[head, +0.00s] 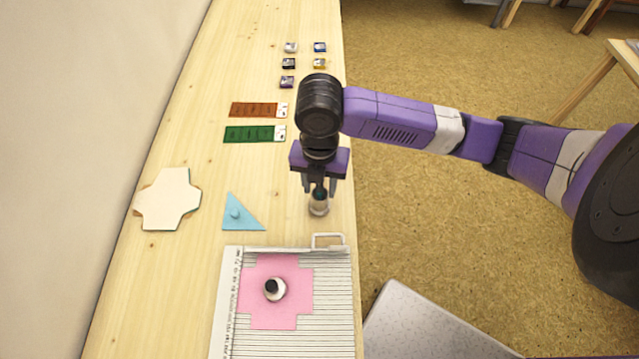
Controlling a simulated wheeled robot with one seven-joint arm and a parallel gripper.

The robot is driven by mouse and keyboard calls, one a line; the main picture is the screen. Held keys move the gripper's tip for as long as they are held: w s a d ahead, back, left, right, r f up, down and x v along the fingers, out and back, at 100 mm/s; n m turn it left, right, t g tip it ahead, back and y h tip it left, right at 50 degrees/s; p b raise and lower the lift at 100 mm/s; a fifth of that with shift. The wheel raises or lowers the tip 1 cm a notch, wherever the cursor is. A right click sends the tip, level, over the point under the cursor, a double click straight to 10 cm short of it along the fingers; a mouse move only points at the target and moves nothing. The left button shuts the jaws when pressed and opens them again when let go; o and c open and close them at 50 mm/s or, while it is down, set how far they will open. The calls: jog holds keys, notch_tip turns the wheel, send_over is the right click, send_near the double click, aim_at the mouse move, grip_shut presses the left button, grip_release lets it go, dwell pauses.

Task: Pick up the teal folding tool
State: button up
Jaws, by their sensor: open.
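The teal folding tool (246,217) is a flat light-blue triangle with a small raised knob. It lies on the wooden table, left of my gripper and just above the scoring board in the picture. My gripper (319,187) points down near the table's right edge, with its fingers apart. A small stamp-like object (319,207) with a dark top stands upright directly below the gripper. The fingertips overlap its top in this view, and I cannot tell whether they touch it. The teal tool is fully visible, apart from the gripper.
A lined scoring board (334,300) holds pink cut paper (255,311) and a round dark-and-white object (275,289). Cream cut paper (168,200) lies left. Brown (252,110) and green strips (248,134) and several small inkpads (288,82) lie farther back. Bare table surrounds the teal tool.

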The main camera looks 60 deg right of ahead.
grip_shut()
jog(key=shift+r, duration=0.1)
